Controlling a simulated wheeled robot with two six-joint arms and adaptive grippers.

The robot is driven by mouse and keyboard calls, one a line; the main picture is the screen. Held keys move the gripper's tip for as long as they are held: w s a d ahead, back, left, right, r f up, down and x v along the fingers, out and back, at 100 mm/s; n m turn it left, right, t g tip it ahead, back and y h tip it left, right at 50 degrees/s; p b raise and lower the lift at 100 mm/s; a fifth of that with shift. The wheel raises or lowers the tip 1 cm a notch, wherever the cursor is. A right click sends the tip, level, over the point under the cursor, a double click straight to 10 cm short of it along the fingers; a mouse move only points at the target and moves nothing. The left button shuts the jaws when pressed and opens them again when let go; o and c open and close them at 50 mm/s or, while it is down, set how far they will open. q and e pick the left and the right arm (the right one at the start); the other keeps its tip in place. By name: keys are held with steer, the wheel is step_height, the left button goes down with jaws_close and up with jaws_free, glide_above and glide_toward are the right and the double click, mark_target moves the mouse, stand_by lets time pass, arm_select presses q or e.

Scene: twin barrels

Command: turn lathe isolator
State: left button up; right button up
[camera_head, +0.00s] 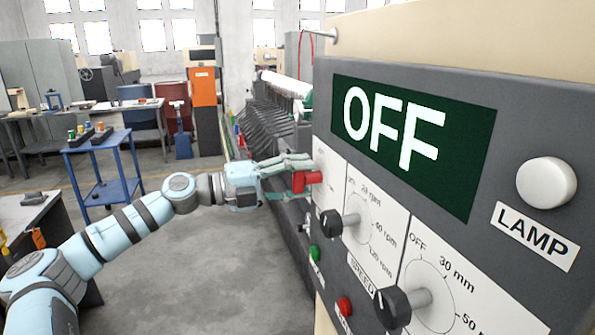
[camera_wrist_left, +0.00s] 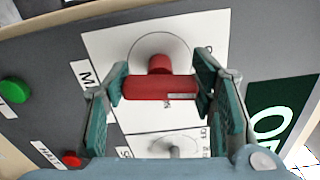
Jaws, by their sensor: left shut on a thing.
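The lathe isolator is a red bar handle (camera_head: 307,181) on a white plate at the far left end of the grey control panel. It also shows as a red handle (camera_wrist_left: 160,88) in the left wrist view, lying across that picture. My left gripper (camera_head: 290,178) reaches it from the left. In the left wrist view its green fingers (camera_wrist_left: 162,90) are shut on the two ends of the handle. The plate's lettering is partly hidden by the fingers and handle. A green display (camera_head: 410,140) on the panel reads OFF. My right gripper is not in view.
Black knobs, one a speed knob (camera_head: 331,223) and one larger (camera_head: 393,307), stick out from the panel. A green button (camera_head: 314,252), a red button (camera_head: 345,306) and a lamp (camera_head: 546,184) sit on it too. Open grey floor (camera_head: 200,265) lies left of the panel.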

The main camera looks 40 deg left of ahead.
arm_select(q)
steer(key=shift+n+p, duration=0.45)
steer(key=shift+n, duration=0.45)
steer(key=o, duration=1.2)
steer(key=shift+c, duration=0.2)
